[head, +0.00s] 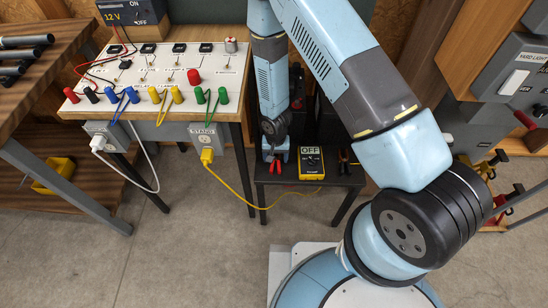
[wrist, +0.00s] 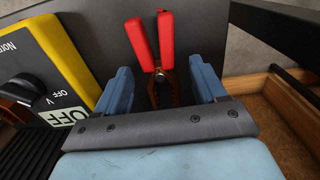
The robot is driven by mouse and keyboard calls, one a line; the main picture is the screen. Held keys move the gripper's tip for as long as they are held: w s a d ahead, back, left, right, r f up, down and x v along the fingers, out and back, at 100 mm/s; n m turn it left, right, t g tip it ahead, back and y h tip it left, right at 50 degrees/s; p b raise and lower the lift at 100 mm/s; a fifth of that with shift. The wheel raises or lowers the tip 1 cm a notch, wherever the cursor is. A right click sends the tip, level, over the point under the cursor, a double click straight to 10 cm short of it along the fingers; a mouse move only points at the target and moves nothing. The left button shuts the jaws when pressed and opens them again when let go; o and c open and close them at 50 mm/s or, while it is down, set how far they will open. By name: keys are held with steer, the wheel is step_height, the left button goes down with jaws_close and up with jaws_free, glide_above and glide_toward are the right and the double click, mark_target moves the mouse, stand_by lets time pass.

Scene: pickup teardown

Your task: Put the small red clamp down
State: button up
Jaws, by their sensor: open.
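The small red clamp (wrist: 152,40) has two red handles and a rust-coloured metal jaw end. It lies on the dark low table (wrist: 100,22), seen in the wrist view with its handles pointing away from my gripper. My gripper (wrist: 160,82) is open, its two blue fingers on either side of the clamp's metal end with a visible gap at each side. In the head view the clamp (head: 277,164) shows as a small red shape below my gripper (head: 276,155), near the left part of the low table (head: 300,178). The tip of its metal end is hidden by my gripper body.
A yellow multimeter (head: 311,164) reading OFF lies just right of the clamp on the low table; it also shows in the wrist view (wrist: 58,48). Dark-handled pliers (head: 346,160) lie further right. A switch panel (head: 160,70) with coloured posts and a yellow cable (head: 233,187) are at left.

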step_height(320, 180, up, 12)
steer(key=shift+f, duration=0.25)
stand_by(0.3)
step_height(320, 180, up, 16)
steer(key=t, duration=0.1)
glide_above(276, 158)
steer(key=w+d, duration=0.5)
steer(key=d, duration=0.1)
steer(key=s+d+r+t, duration=0.1)
steer(key=d+r, duration=0.3)
steer(key=r, duration=0.4)
steer(key=s+d+r+t, duration=0.1)
steer(key=d+r, duration=0.3)
steer(key=r, duration=0.3)
steer(key=s+d+r+t, duration=0.1)
steer(key=s+d+r, duration=0.4)
steer(key=s+r, duration=0.4)
steer(key=s+d+r+t, duration=0.1)
steer(key=s+d+r, duration=0.5)
steer(key=s+r, duration=0.4)
steer(key=shift+t, duration=0.3)
